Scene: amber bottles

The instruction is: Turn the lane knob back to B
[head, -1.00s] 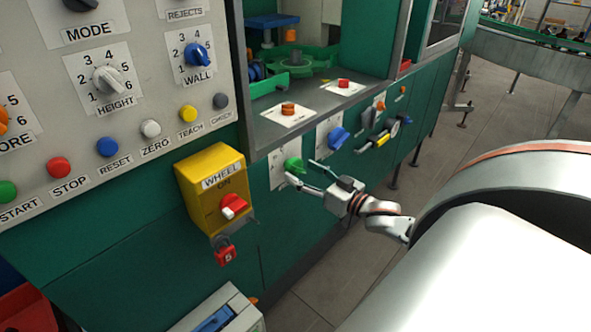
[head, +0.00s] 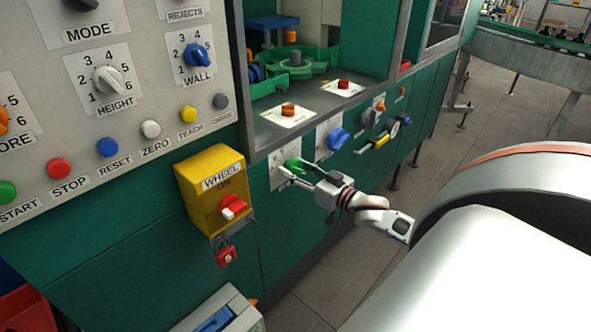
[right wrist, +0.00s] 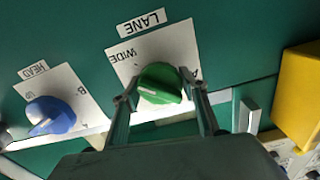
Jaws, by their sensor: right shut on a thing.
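The lane knob is green, on a white plate under a LANE label (right wrist: 142,22) on the green machine front. It shows in the right wrist view (right wrist: 160,80) and in the head view (head: 293,165). A white line on it lies toward its left side in the wrist view. WIDE reads left of it and a partly covered A right; I cannot make out a B on this plate. My right gripper (right wrist: 158,90) is shut on the knob, one finger on each side; it also shows in the head view (head: 291,174). My left gripper is out of view.
A blue HEAD knob (right wrist: 50,115) sits beside the lane plate. The yellow WHEEL box (head: 205,185) with a red switch and red padlock (head: 225,253) stands out left of my gripper. A grey box (head: 222,308) is below. Floor is clear to the right.

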